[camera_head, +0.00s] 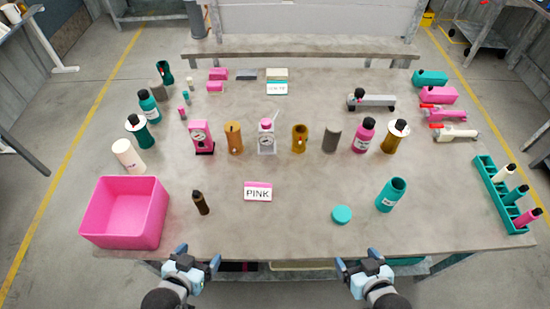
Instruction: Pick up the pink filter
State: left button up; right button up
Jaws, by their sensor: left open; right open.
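I cannot tell for certain which pink thing is the filter. Candidates are the pink boxy unit with a round dial (201,136) left of middle, the pink bottle with a dark cap (364,135) right of middle, and small pink blocks (215,87) at the back left. A pink device (438,95) lies at the right edge. A pink sign reading PINK (258,192) stands near the front middle. My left gripper (198,257) is open and empty at the table's front edge. My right gripper (358,260) is open and empty there too, apart from everything.
A pink bin (123,213) stands front left, a dark small bottle (200,203) beside it. A teal rack (490,185) holds bottles at the right edge. The front middle is mostly clear.

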aim_at(531, 215)
jog(key=z, duration=1.9)
